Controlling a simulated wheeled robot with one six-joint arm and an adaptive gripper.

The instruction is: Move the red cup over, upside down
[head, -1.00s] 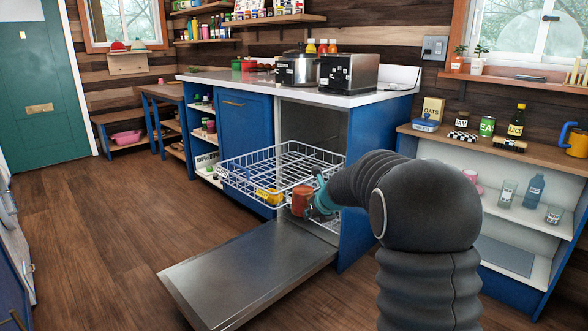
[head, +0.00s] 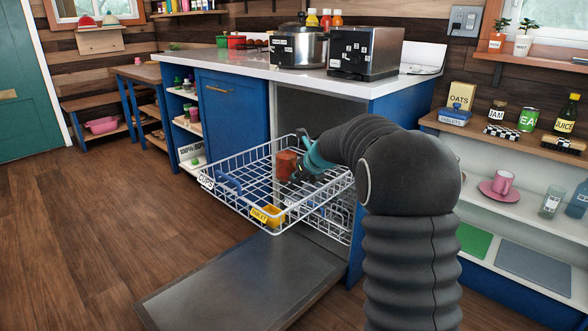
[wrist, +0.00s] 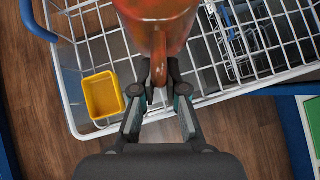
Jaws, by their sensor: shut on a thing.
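The red cup (head: 286,164) is held over the white wire dishwasher rack (head: 214,192), which is pulled out above the lowered door. My gripper (head: 304,163) is to the right of the cup. In the wrist view the fingertips of my gripper (wrist: 158,93) are closed on the handle of the cup (wrist: 158,22). The rack (wrist: 98,130) shows beneath it. Which way up the cup is cannot be told for sure. My fingers hide part of the handle.
A yellow box (head: 272,215) sits in the rack's front corner; it also shows in the wrist view (wrist: 102,96). A label reading CUPS (head: 206,181) is on the rack's left corner. The open dishwasher door (head: 235,283) lies below. Much of the rack is empty.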

